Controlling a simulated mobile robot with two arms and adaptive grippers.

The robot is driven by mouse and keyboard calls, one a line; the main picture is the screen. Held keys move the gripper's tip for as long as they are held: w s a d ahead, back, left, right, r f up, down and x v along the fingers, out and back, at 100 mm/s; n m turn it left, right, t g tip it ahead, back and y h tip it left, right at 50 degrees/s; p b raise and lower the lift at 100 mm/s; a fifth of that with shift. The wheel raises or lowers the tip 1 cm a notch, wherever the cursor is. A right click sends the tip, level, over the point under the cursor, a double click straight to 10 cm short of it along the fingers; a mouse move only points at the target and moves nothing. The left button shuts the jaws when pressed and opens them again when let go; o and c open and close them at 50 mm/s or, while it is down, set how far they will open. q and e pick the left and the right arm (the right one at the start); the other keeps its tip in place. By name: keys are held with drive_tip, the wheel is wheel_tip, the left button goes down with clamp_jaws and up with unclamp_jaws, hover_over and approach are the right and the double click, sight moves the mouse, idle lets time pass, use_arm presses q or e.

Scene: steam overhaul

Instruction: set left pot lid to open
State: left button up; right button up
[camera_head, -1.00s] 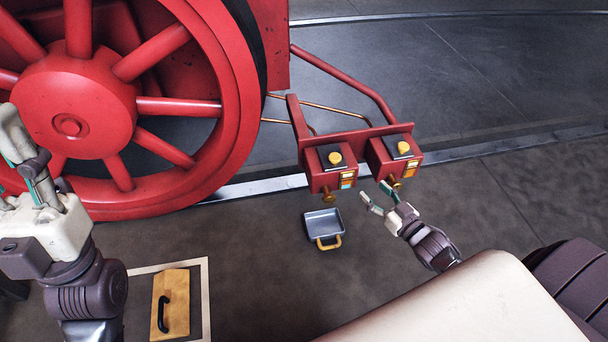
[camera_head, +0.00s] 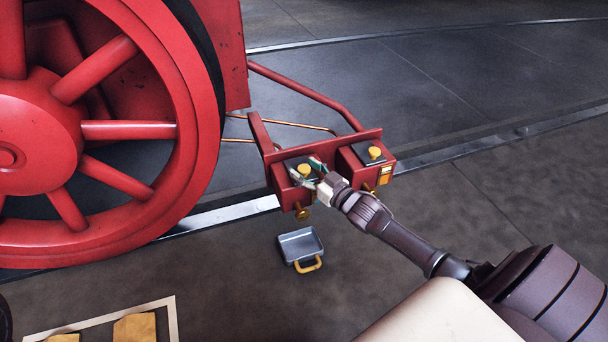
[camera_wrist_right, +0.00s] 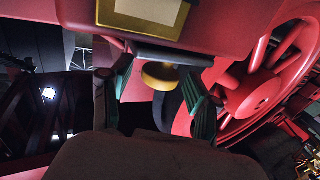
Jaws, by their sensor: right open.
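The left pot (camera_head: 282,187) is a red box on the locomotive's bracket. Its dark lid carries a yellow knob (camera_head: 304,170) on top and looks shut, though the gripper partly covers it. My right gripper (camera_head: 307,171) is at this lid, with its open fingers on either side of the knob. In the right wrist view, the knob (camera_wrist_right: 160,76) sits between the green-padded fingers, below the edge of the dark lid (camera_wrist_right: 175,57); I cannot tell whether either finger touches it. My left gripper is out of view.
The right pot (camera_head: 352,172), with its own yellow-knobbed lid (camera_head: 375,153), stands close beside my right gripper. A big red wheel (camera_head: 95,130) fills the left. A grey pan (camera_head: 298,243) with a yellow handle lies on the open floor below the pots.

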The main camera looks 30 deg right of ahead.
drive_tip(key=shift+w, duration=0.5)
clamp_jaws()
